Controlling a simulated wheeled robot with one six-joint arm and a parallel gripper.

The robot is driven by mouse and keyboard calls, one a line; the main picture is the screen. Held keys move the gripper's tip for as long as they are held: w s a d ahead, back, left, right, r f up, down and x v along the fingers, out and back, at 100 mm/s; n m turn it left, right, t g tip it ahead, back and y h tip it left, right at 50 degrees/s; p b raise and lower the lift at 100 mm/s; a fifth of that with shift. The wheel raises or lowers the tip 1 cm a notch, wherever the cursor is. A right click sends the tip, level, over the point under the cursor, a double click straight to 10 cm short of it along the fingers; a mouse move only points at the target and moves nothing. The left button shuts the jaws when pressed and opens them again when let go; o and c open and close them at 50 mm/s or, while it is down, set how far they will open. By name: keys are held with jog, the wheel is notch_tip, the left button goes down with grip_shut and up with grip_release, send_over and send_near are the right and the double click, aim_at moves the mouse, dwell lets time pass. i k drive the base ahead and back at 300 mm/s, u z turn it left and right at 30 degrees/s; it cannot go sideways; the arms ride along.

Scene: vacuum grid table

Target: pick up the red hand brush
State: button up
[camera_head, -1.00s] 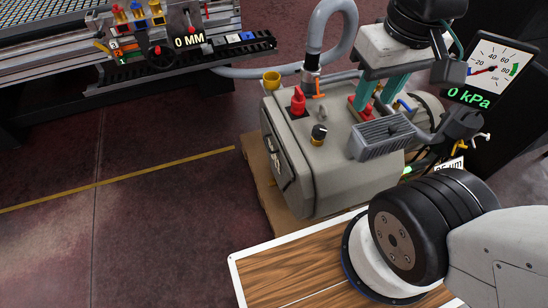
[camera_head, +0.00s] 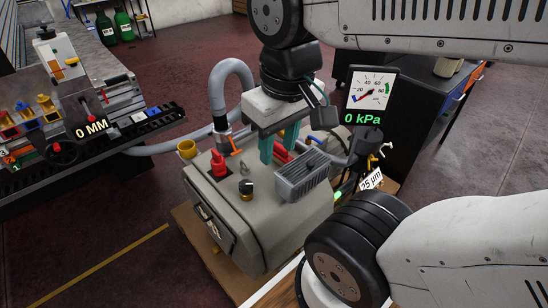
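A red object (camera_head: 281,153), most likely the red hand brush, shows in part on top of the grey vacuum pump (camera_head: 245,215). My gripper (camera_head: 279,149) points down over the pump top, with its two teal fingers apart. The red object shows low between and just behind the fingers. The fingers hide much of it, and I cannot tell whether they touch it. The gripper's pale body is above, below the black wrist.
A red valve handle (camera_head: 218,164), black knob (camera_head: 246,188) and finned grey block (camera_head: 302,176) stand close by on the pump. A gauge reading 0 kPa (camera_head: 370,92) stands behind to the right. A grey hose (camera_head: 232,68) arches at left. Floor at left is clear.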

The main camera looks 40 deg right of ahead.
aim_at(282, 156)
jog(key=k, duration=1)
jog(key=z, duration=2)
jog(key=i, duration=1.35)
jog(key=u, duration=2)
jog(key=i, duration=0.5)
